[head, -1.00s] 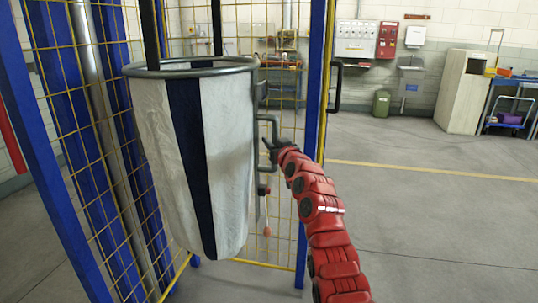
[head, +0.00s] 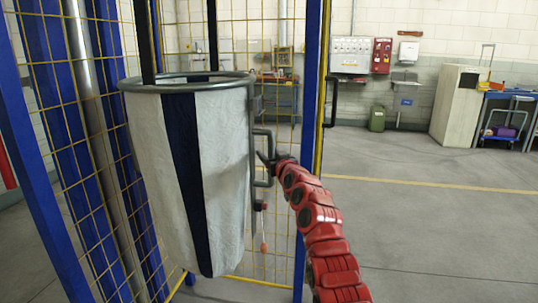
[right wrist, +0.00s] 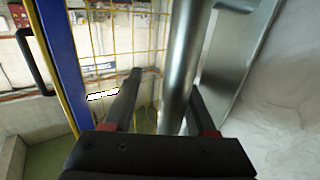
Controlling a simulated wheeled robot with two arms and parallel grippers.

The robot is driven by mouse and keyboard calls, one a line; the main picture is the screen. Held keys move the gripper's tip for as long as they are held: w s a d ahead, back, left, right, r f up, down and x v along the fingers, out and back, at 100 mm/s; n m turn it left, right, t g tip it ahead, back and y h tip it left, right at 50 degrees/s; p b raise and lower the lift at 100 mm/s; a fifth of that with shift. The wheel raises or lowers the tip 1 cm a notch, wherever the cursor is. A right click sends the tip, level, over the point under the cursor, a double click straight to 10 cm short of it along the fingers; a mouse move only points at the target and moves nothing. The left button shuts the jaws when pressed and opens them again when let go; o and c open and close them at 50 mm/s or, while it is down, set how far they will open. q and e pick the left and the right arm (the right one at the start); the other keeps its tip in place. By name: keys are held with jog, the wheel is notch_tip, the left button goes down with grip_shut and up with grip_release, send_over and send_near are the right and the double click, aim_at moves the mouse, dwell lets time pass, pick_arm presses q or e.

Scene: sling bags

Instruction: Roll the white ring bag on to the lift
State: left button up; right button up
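The white ring bag (head: 218,170), with a dark blue stripe, hangs upright from a round metal ring (head: 185,82). A grey metal handle (head: 268,158) stands out from its right side. The lift (head: 312,130) shows as blue posts and yellow mesh behind and beside the bag. My right gripper (head: 266,160) is at the handle. In the right wrist view its fingers (right wrist: 165,105) are spread on either side of the upright handle bar (right wrist: 186,60), with a gap on the left. The bar is close to the right finger; contact is unclear. My left gripper is out of view.
A black bar handle (head: 331,103) is on the lift's blue post, close to my right arm. Open grey floor (head: 430,230) lies to the right. A green bin (head: 377,118), a pale cabinet (head: 458,105) and a blue cart (head: 503,130) stand far back.

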jog(key=shift+s+a, duration=0.1)
jog(key=shift+s, duration=0.45)
jog(key=v, duration=1.6)
jog(key=shift+s+p, duration=0.15)
jog(key=shift+p, duration=0.3)
